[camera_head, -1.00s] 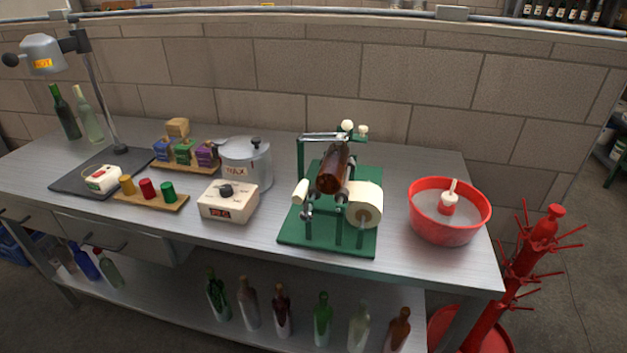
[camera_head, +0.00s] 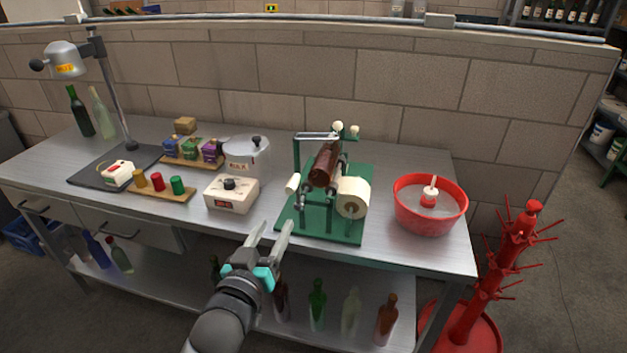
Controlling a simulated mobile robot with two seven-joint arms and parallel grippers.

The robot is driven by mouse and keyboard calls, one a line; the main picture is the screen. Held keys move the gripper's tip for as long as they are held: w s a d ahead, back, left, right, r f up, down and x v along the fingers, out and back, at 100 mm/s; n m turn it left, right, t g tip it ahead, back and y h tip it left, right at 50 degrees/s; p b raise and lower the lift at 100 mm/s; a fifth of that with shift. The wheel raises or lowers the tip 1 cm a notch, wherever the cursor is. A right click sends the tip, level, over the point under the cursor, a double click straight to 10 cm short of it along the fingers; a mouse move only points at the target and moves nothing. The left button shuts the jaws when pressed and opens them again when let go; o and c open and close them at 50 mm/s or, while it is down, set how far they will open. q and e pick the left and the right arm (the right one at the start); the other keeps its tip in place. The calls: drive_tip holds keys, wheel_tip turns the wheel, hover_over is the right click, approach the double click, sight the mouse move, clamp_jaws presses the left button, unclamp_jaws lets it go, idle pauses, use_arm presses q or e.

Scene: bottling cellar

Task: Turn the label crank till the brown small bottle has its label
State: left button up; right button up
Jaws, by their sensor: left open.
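The green labelling machine (camera_head: 330,228) stands on the steel bench. The brown small bottle (camera_head: 324,166) lies tilted across its rollers, and its visible side is plain brown glass. A cream label roll (camera_head: 352,197) is at the machine's right front. A white cylindrical grip (camera_head: 293,183) sits at the left front, seemingly the crank handle. Two pale knobs (camera_head: 338,127) top the rear of the frame. My left gripper (camera_head: 276,226) is open and empty, its fingers pointing at the bench's front edge, below and left of the machine, apart from it. My right gripper is not in view.
A white control box (camera_head: 231,195) and a lidded wax pot (camera_head: 246,155) stand left of the machine. A red basin (camera_head: 430,219) stands right. A red bottle tree (camera_head: 487,267) is on the floor at the right. Several bottles stand on the lower shelf.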

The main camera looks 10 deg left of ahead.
sight(297, 173)
use_arm(q)
drive_tip(key=w, duration=0.5)
drive_tip(key=w+r+b, duration=0.1)
drive_tip(key=w, duration=0.4)
drive_tip(key=w+d+r, duration=0.1)
drive_tip(key=w, duration=0.4)
drive_tip(key=shift+w, duration=0.1)
drive_tip(key=shift+c, duration=0.2)
drive_tip(key=shift+a, duration=0.1)
clamp_jaws()
idle(1.0)
